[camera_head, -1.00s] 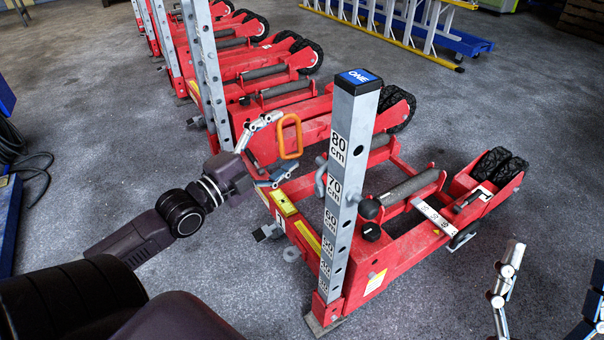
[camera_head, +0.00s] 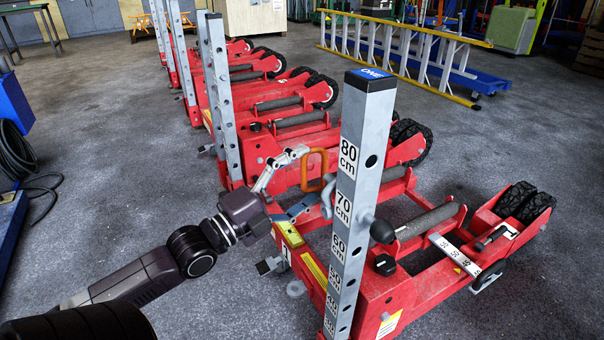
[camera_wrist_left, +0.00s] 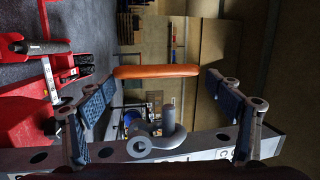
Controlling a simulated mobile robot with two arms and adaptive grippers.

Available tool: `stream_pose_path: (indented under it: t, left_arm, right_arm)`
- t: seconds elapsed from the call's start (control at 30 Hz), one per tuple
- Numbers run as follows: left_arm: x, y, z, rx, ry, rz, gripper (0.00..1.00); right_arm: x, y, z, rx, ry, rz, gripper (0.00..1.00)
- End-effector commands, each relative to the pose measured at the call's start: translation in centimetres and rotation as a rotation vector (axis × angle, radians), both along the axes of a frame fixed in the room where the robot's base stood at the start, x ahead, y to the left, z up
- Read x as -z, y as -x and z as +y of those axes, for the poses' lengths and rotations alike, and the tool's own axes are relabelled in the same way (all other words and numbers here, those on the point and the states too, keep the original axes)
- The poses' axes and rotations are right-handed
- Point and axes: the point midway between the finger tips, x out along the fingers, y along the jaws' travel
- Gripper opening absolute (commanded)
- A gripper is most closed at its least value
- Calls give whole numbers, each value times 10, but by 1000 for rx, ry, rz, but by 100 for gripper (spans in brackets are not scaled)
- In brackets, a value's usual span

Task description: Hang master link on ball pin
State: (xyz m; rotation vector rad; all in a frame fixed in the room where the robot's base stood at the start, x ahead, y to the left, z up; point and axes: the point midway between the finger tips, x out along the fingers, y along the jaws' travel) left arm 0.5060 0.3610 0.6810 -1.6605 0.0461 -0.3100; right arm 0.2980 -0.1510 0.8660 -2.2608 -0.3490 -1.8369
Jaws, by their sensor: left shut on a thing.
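The orange master link (camera_head: 305,172), an oblong ring, stands upright left of the grey post. My left gripper (camera_head: 289,187) is shut on it; in the left wrist view the link (camera_wrist_left: 155,71) shows as an orange bar between the two fingertips (camera_wrist_left: 157,82). The grey post (camera_head: 353,180) carries centimetre marks. In the left wrist view a grey pin (camera_wrist_left: 168,120) with a ring-like part stands off the post. The link appears apart from it.
The post rises from a red trolley jack (camera_head: 370,300). Several similar jacks (camera_head: 250,100) stand in a row behind. A yellow ladder (camera_head: 405,32) lies at the back. The concrete floor at left is clear, with a coiled black hose (camera_head: 20,155) at the edge.

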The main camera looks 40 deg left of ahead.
Motion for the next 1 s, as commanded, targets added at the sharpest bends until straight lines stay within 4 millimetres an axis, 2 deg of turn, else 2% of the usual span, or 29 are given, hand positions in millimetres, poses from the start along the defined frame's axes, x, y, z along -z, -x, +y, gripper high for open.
stream_pose_path:
  t: [1.0]
  left_arm:
    - [9, 23, -53, 0, 1, -2, 53]
  right_arm:
    - [-1, -1, 0, 0, 1, 2, 73]
